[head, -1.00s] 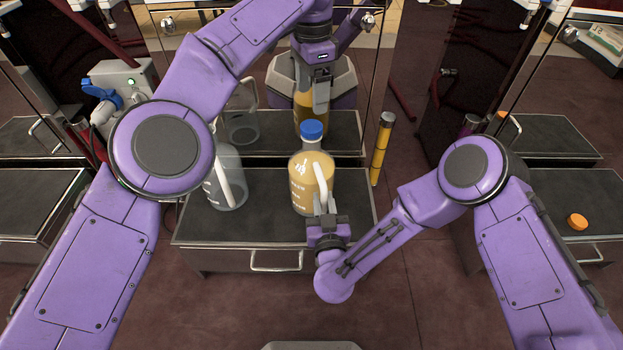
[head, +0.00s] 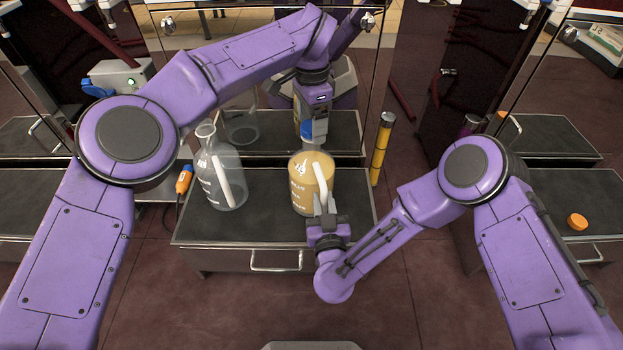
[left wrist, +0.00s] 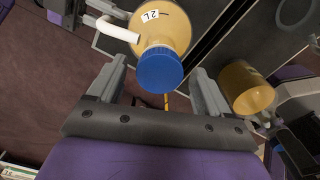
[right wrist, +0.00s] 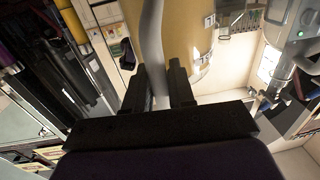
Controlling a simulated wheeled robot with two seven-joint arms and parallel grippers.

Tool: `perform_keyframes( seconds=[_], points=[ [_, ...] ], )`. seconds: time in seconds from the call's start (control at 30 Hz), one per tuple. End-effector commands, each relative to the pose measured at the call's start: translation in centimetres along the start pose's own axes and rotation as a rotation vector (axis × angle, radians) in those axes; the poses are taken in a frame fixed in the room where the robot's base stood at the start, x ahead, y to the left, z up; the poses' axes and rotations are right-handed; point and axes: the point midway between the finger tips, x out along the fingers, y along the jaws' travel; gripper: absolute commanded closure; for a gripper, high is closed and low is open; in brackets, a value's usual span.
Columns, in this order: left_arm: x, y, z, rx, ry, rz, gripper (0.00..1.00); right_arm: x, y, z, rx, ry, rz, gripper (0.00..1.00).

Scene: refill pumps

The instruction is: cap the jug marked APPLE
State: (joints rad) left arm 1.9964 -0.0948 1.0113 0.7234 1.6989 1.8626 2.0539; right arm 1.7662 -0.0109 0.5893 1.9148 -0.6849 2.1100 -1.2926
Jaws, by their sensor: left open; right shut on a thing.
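A jug of yellow liquid (head: 308,195) stands upright on the black-topped cabinet; I cannot read its label clearly. A blue cap (left wrist: 160,70) sits on its mouth; I cannot tell whether it is screwed tight. My left gripper (head: 310,132) points down over the jug's top and partly hides the cap in the head view. In the left wrist view its open fingers stand on either side of the cap, with gaps visible. My right gripper (head: 323,208) is shut on the jug's pale handle (right wrist: 152,45), low on the near side.
An empty clear jug (head: 220,178) stands to the left on the same cabinet (head: 260,228). A reflective panel behind mirrors the jugs. An orange cap (head: 577,222) lies on the right-hand cabinet. A yellow-black post (head: 381,150) stands right of the jug. An orange-handled tool (head: 184,180) hangs at left.

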Motion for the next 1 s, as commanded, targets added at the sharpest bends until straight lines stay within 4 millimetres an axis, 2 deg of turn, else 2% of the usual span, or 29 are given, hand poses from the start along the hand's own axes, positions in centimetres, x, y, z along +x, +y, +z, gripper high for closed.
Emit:
perform_keyframes(
  seconds=[0.13, 0.17, 0.2, 0.33, 0.53, 0.6, 0.67, 0.77, 1.0],
  points=[
    [0.00, 0.00, 0.00, 0.000, 0.000, 0.000, 0.21, -0.07, -0.01, 0.08, 0.000, -0.002, -0.001, 1.00],
    [0.00, 0.00, 0.00, 0.000, 0.000, 0.000, 0.24, -0.07, -0.01, 0.08, 0.000, -0.002, -0.001, 1.00],
    [0.00, 0.00, 0.00, 0.000, 0.000, 0.000, 0.37, -0.07, -0.01, 0.08, 0.000, -0.002, -0.001, 1.00],
    [-0.01, 0.00, 0.00, 0.001, 0.000, 0.000, 0.79, -0.07, -0.01, 0.08, 0.000, -0.002, -0.001, 1.00],
    [-0.02, -0.02, 0.00, 0.010, 0.000, 0.000, 0.80, -0.08, -0.01, 0.08, 0.000, -0.002, -0.001, 1.00],
    [-0.02, -0.02, 0.00, 0.066, 0.000, 0.000, 0.80, -0.08, -0.01, 0.08, 0.000, -0.002, -0.001, 1.00],
    [-0.01, -0.01, -0.01, 0.170, 0.001, 0.001, 0.80, -0.08, -0.01, 0.08, 0.000, -0.002, -0.001, 1.00],
    [0.02, -0.03, -0.01, 0.447, 0.001, 0.000, 0.80, -0.08, -0.01, 0.08, 0.000, -0.002, -0.001, 1.00],
    [0.05, -0.02, -0.02, 1.220, 0.001, 0.000, 0.80, -0.08, -0.02, 0.08, 0.000, -0.002, -0.001, 1.00]
  ],
)
